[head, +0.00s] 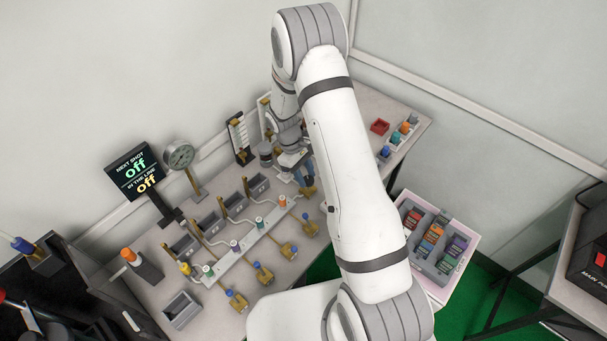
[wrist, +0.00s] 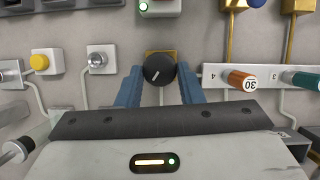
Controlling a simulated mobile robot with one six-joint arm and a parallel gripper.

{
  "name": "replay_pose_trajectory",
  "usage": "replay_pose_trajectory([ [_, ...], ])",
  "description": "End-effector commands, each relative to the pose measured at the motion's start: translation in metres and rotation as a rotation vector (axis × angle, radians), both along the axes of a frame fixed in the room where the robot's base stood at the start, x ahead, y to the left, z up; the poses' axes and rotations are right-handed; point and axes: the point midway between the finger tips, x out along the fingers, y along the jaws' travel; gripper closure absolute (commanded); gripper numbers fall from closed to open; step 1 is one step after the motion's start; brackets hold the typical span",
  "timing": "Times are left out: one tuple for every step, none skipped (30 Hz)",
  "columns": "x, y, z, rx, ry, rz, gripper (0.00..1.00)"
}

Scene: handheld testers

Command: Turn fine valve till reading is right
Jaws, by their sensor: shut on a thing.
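A black round knob (wrist: 159,69) with a white pointer line sits on a brass-coloured mount in the wrist view. The line slants, running from lower left to upper right. My gripper (wrist: 160,86) has its two blue fingers on either side of this knob and is shut on it. In the head view my gripper (head: 304,177) is low over the back right of the bench, and the knob is hidden there. A round dial gauge (head: 179,155) stands on a post at the back left; its needle is too small to read. A black display (head: 137,169) reads "NEXT SHOT off" and "IN THE LINE off".
A white manifold strip with an orange plug marked 30 (wrist: 241,79) lies close right of my fingers. A yellow button (wrist: 40,62) is at left. Several brass valves with blue knobs (head: 290,248) line the bench front. A pale crate (head: 462,222) stands at right.

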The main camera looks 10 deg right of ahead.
Motion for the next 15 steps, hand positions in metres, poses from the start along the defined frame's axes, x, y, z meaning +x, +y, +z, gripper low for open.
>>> replay_pose_trajectory([
  [-0.0062, -0.0021, -0.0029, -0.004, 0.018, -0.003, 0.89],
  [-0.0062, -0.0021, -0.003, -0.004, 0.018, -0.003, 0.89],
  [-0.006, -0.0021, -0.0029, -0.004, 0.018, -0.003, 0.63],
  [-0.0059, -0.0021, -0.0029, -0.003, 0.017, -0.003, 0.61],
  [-0.0055, -0.0019, -0.0027, -0.003, 0.016, -0.002, 0.58],
  [-0.0049, -0.0017, -0.0025, -0.003, 0.014, -0.003, 0.55],
  [-0.0045, -0.0016, -0.0023, -0.002, 0.013, -0.003, 0.52],
  [-0.0041, -0.0014, -0.0021, -0.002, 0.011, -0.002, 0.5],
  [-0.0037, -0.0012, -0.002, -0.002, 0.01, -0.002, 0.47],
  [-0.0034, -0.0011, -0.0018, -0.002, 0.01, -0.002, 0.45],
  [-0.0032, -0.001, -0.0017, -0.002, 0.009, -0.002, 0.45],
  [-0.0029, -0.0009, -0.0015, -0.002, 0.008, -0.002, 0.45],
  [-0.0027, -0.0009, -0.0014, -0.002, 0.008, -0.002, 0.45],
  [-0.0026, -0.0008, -0.0013, -0.001, 0.007, -0.002, 0.45],
  [-0.0024, -0.0007, -0.0012, -0.002, 0.006, -0.001, 0.45],
])
